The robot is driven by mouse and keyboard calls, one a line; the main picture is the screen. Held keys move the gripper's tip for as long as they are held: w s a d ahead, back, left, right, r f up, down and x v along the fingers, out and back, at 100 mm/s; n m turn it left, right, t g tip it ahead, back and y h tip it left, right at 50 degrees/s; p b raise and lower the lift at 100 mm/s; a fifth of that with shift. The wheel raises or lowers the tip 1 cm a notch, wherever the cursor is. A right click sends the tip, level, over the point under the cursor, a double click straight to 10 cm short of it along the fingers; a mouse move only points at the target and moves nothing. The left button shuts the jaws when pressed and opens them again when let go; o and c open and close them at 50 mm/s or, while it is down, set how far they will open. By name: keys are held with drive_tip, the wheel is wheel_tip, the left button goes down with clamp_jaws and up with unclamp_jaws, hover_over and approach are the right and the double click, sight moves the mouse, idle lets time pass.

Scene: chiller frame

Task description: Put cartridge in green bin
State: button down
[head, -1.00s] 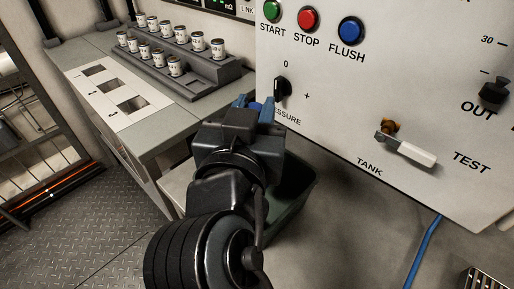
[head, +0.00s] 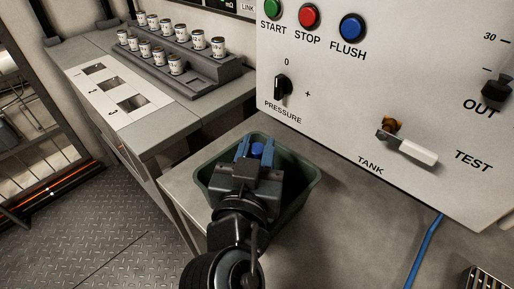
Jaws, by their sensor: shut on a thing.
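My gripper (head: 256,150) is over the green bin (head: 313,185), its blue fingers shut on the cartridge (head: 257,149). Only a small blue part of the cartridge shows between the fingers. The rest of it is hidden by my gripper. The dark green bin stands on a grey surface below the control panel, and my arm covers its near left part. I cannot tell how far the cartridge is above the bin's floor.
A white control panel (head: 420,80) with buttons, a pressure knob (head: 284,87) and a tank valve handle (head: 412,150) rises behind and right of the bin. At upper left, several small canisters stand on a stepped grey rack (head: 205,75) on a bench.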

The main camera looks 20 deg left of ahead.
drive_tip(key=shift+f, duration=0.15)
drive_tip(key=c, duration=0.8)
unclamp_jaws()
drive_tip(key=shift+c, duration=0.2)
drive_tip(key=shift+r, duration=0.3)
drive_tip(key=b+v, duration=0.1)
drive_tip(key=v, duration=1.1)
drive_tip(key=shift+b, duration=0.35)
drive_tip(key=shift+f, duration=0.15)
